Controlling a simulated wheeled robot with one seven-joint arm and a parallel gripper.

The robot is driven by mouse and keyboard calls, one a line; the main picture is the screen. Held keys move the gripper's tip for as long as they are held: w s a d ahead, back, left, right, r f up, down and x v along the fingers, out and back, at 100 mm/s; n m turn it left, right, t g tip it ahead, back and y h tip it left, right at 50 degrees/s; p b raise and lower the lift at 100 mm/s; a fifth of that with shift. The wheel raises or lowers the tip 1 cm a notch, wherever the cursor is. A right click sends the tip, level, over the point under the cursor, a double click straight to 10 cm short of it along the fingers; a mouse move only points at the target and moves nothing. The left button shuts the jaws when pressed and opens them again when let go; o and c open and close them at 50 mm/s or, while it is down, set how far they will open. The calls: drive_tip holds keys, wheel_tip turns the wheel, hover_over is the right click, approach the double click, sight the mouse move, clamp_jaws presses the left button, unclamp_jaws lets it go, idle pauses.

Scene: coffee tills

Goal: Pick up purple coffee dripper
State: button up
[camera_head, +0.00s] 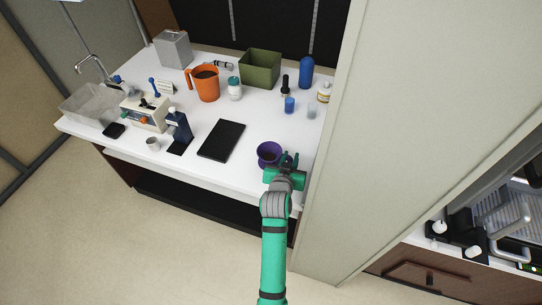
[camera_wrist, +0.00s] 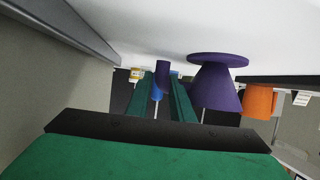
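The purple coffee dripper (camera_head: 268,151) stands on the white counter near its front right edge. In the wrist view, which is upside down, its cone and round flange (camera_wrist: 216,84) are right of the fingers. My gripper (camera_head: 287,160) is at the dripper's right front side, low over the counter.
A black flat pad (camera_head: 221,140) lies left of the dripper. Behind are a blue cup (camera_head: 290,104), an orange pitcher (camera_head: 205,84) and a green bin (camera_head: 260,68). A beige wall panel (camera_head: 365,130) stands close on the right. The counter just behind the dripper is clear.

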drive_tip(key=shift+w, duration=0.15)
clamp_jaws()
